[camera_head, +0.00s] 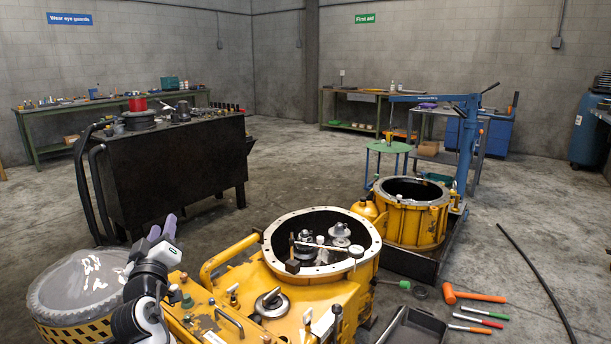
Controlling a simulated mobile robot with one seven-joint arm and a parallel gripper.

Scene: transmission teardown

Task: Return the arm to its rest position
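My gripper (162,224) is at the lower left, at the end of my white and black arm. Its two purple fingers point up and stand a little apart, with nothing seen between them. The arm is folded in close to the camera, beside the left end of the yellow transmission housing (238,268) and in front of a drum with a grey covered top (75,287). The lower part of the arm runs out of the bottom of the picture.
The open housing holds gears and shafts (318,250). A second yellow casing (411,216) stands behind it, near a blue hoist (468,140). An orange hammer (472,296) and several hand tools lie on the floor at right. A dark workbench (175,170) stands behind my gripper.

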